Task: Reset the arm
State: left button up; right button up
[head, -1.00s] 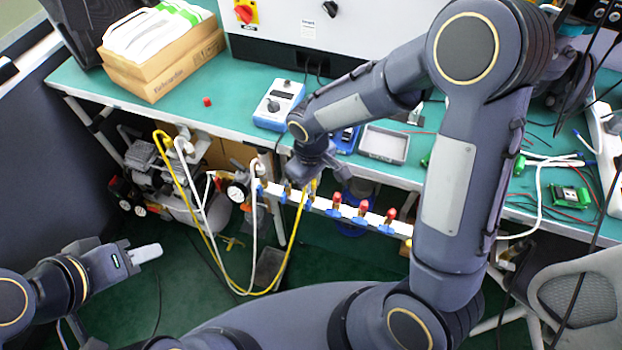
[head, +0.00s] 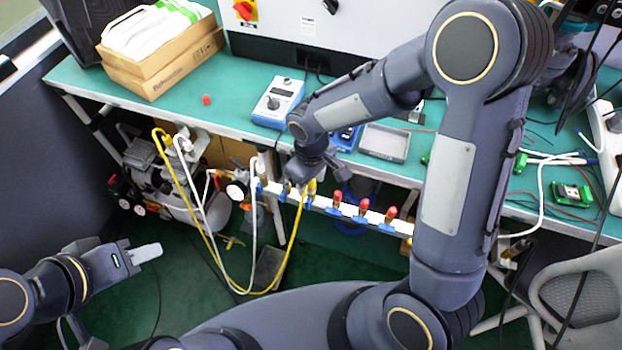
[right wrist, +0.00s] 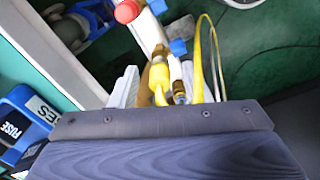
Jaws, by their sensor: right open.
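My right gripper (head: 305,184) is over the white manifold bar (head: 352,211) at the bench's front edge. In the right wrist view, its pale fingertips (right wrist: 157,84) are spread apart on either side of a yellow hose connector (right wrist: 158,78). I cannot tell whether either finger touches it. A brass fitting (right wrist: 179,92) is close to the right finger. My right arm (head: 455,170) is bent across the bench front. My left gripper (head: 146,253) is low at the left, over the floor, away from the bench. Its finger gap is not clear.
A yellow hose (head: 207,239) and a white hose (head: 254,225) loop below the bar. Several red-capped valves (head: 364,206) stand on it. A blue meter (head: 278,102) and a grey tray (head: 384,142) sit on the green bench. A chair (head: 580,300) is at right.

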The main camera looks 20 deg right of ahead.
notch_tip(320, 180, up, 8)
jog(key=shift+f+p, duration=0.2)
jog(key=shift+p, duration=0.25)
jog(key=shift+d+r, duration=0.1)
jog(key=shift+r, duration=0.15)
jog(key=s+d+r+m+t+y+p, duration=0.2)
jog(key=s+d+r+m, duration=0.2)
jog(key=s+r, duration=0.3)
jog(key=s+d+r+m+t+y+p, duration=0.1)
jog(key=s+d+r+m+t+p, duration=0.2)
jog(key=s+r, duration=0.4)
jog(key=shift+s+d+m+t+y, duration=0.35)
jog(key=shift+s+d+m, duration=0.45)
jog(key=shift+s+d, duration=0.35)
